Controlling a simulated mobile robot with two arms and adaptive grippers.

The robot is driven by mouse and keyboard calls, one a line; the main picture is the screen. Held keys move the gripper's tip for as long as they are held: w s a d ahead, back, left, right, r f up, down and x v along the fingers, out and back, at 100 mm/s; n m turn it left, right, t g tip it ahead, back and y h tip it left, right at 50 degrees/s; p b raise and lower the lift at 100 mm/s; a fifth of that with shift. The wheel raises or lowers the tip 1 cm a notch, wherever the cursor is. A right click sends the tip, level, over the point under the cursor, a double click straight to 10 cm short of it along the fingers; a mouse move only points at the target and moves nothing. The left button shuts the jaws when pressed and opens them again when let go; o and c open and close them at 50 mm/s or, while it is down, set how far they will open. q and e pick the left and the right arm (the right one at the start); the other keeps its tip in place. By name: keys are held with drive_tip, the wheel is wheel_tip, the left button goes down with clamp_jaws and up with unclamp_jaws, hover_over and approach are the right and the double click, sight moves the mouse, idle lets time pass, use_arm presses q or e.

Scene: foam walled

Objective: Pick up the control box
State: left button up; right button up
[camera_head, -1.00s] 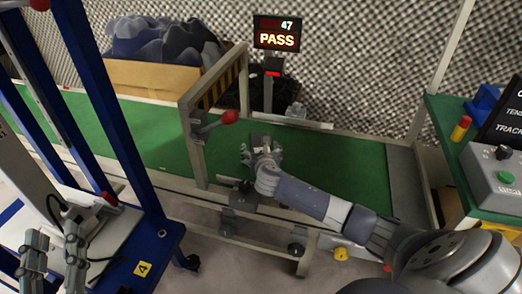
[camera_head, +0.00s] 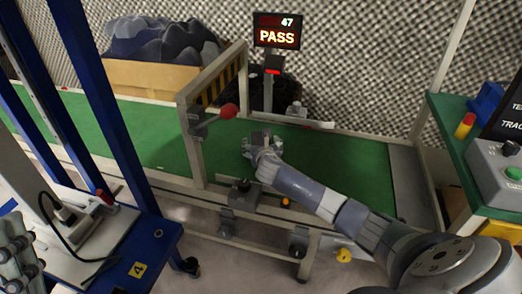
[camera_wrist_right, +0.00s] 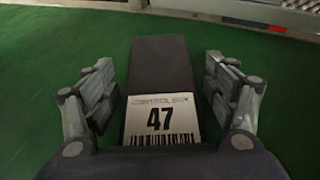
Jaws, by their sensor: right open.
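The control box (camera_wrist_right: 158,70) is a dark, flat, oblong box lying on the green belt. A white label with "47" and a barcode is on its near part. My right gripper (camera_wrist_right: 165,92) is open, with one finger on each side of the box and a visible gap to each side. In the head view my right gripper (camera_head: 262,142) is low over the belt and hides most of the box. My left gripper (camera_head: 18,262) is at the lower left edge, partly cut off; its jaw state is unclear.
A metal frame with a red-knobbed lever (camera_head: 228,111) stands over the green conveyor (camera_head: 330,160), left of my right gripper. A "PASS" display (camera_head: 277,32) stands behind. A blue cart (camera_head: 150,255) is at left. A grey button box (camera_head: 495,170) sits at right.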

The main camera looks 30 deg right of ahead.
drive_tip(key=shift+w+d, duration=0.1)
drive_tip(key=shift+w, duration=0.05)
drive_tip(key=c, duration=1.5)
